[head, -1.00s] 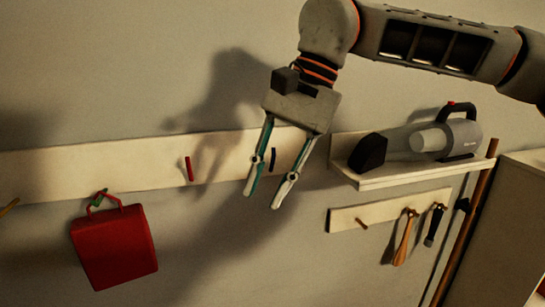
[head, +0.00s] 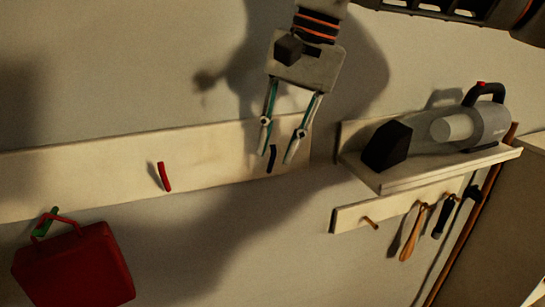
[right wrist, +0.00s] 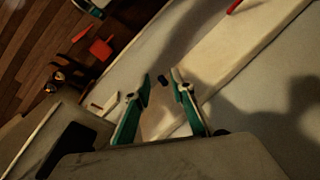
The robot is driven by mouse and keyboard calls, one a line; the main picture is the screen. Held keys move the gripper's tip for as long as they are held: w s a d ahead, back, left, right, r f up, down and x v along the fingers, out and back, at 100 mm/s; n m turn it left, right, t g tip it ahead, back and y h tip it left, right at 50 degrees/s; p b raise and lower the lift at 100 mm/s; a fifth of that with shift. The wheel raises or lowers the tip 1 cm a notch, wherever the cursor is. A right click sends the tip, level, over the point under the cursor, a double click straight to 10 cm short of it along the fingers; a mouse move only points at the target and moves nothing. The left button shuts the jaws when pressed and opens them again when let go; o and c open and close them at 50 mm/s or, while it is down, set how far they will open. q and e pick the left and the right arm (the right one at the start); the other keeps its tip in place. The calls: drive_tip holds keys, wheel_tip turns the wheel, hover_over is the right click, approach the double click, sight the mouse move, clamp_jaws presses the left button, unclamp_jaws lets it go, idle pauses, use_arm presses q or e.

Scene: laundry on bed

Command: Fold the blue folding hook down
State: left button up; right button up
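The blue folding hook (head: 271,159) is a small dark blue bar on the pale wall board (head: 110,168), near the board's right end. It stands roughly upright against the board. My right gripper (head: 279,143) is in front of the board with its fingers open and pointing down. In the head view the hook shows between the fingertips; I cannot tell how far they are from it. In the right wrist view the open fingers (right wrist: 165,85) have a small dark piece, seemingly the hook (right wrist: 176,75), between their tips. My left gripper is not in view.
A red folding hook (head: 164,176) is further left on the board. A red bag (head: 75,268) hangs from a green hook (head: 45,222). A handheld vacuum (head: 465,125) lies on a shelf (head: 430,172) to the right, above a smaller rail (head: 350,216) with hanging tools.

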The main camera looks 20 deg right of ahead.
sight(273, 163)
drive_tip(key=shift+x, duration=1.2)
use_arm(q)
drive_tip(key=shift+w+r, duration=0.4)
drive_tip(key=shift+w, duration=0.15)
use_arm(e)
drive_tip(key=shift+w+f, duration=0.2)
drive_tip(key=shift+f, duration=0.2)
drive_tip(key=shift+c, duration=0.3)
